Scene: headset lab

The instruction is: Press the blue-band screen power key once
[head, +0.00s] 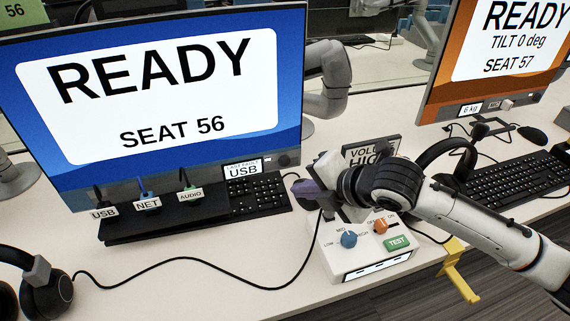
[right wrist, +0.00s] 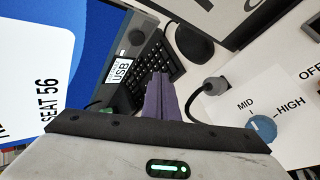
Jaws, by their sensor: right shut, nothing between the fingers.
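The blue-band screen (head: 150,100) stands at the left in the head view and reads READY, SEAT 56. A small dark round key (head: 284,160) sits at the lower right of its bezel; a dark round shape (right wrist: 136,37) also shows on the bezel in the right wrist view. My right gripper (head: 301,187) is shut and empty, with its purple fingers just below and right of that bezel corner. The fingertips (right wrist: 160,76) point towards the keyboard area in the right wrist view. They look apart from the key; the exact gap is hard to tell. My left gripper is not in view.
A control box (head: 345,262) with knobs and a TEST key stands under my right wrist, with a VOLUME sign (head: 372,152) behind. A keyboard (head: 256,203) lies below the screen. Headphones (head: 45,285), a cable, and an orange screen (head: 490,60) are nearby.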

